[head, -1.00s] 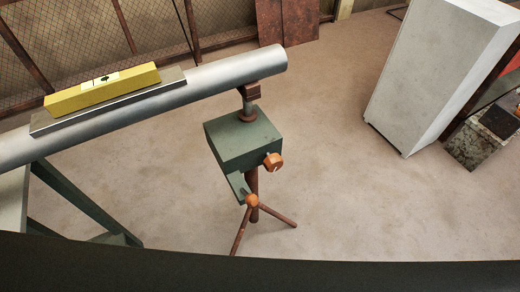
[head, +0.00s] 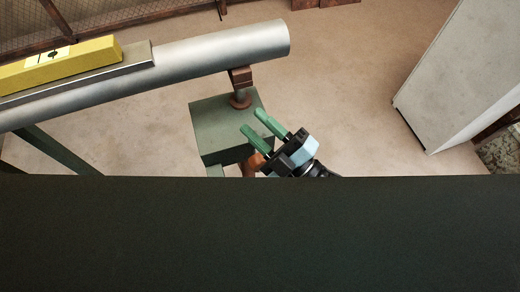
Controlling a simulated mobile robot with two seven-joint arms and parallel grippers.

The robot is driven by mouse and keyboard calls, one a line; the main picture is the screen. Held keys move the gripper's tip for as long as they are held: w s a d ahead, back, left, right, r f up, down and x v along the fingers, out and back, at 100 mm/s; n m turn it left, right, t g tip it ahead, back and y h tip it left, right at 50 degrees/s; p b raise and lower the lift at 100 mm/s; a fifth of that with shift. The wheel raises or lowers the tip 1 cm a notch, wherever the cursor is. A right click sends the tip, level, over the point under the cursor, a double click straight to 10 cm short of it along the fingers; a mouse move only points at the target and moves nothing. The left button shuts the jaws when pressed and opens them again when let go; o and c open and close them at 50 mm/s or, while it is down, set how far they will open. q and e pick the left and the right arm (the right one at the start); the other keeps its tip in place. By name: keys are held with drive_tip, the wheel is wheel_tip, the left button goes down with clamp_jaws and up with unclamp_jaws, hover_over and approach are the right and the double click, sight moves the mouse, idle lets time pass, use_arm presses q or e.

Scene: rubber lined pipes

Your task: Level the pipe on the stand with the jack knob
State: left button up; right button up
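The grey pipe (head: 215,55) runs from the left edge to its free end at upper middle. It rests near that end on the brown support head (head: 240,80) of the green jack stand (head: 220,128). A yellow level (head: 85,58) lies on a flat metal plate (head: 140,62) on top of the pipe; its bubble is too small to read. The orange jack knob (head: 252,164) shows only partly, behind my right gripper. My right gripper (head: 257,126) has two green fingers spread apart, with nothing between them, over the stand's right side. My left gripper is not in view.
A dark surface (head: 260,235) fills the bottom of the view and hides the stand's legs. A tall pale cabinet (head: 450,75) stands at the right. The floor between the stand and the cabinet is clear. A mesh fence (head: 20,20) is at upper left.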

drive_tip(key=s+a+r+n+g+y, duration=0.4)
drive_tip(key=a+r+n+g+y, duration=0.25)
drive_tip(key=n+g, duration=0.7)
drive_tip(key=n+g+h+b, duration=0.2)
drive_tip(key=n+h, duration=1.7)
drive_tip(key=n, duration=0.3)
hover_over(260, 158)
drive_tip(key=d, duration=0.2)
wheel_tip(260, 158, down, 12)
drive_tip(key=shift+w+a, duration=0.1)
drive_tip(key=shift+w, duration=0.05)
drive_tip(key=shift+w+d, duration=0.25)
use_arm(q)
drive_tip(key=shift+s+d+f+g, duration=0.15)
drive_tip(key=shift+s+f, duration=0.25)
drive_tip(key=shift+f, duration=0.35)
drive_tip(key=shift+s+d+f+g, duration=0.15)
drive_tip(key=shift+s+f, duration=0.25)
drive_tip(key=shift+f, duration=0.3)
use_arm(e)
drive_tip(key=shift+x, duration=3.9)
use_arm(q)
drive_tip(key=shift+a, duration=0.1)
use_arm(e)
drive_tip(key=c, duration=0.7)
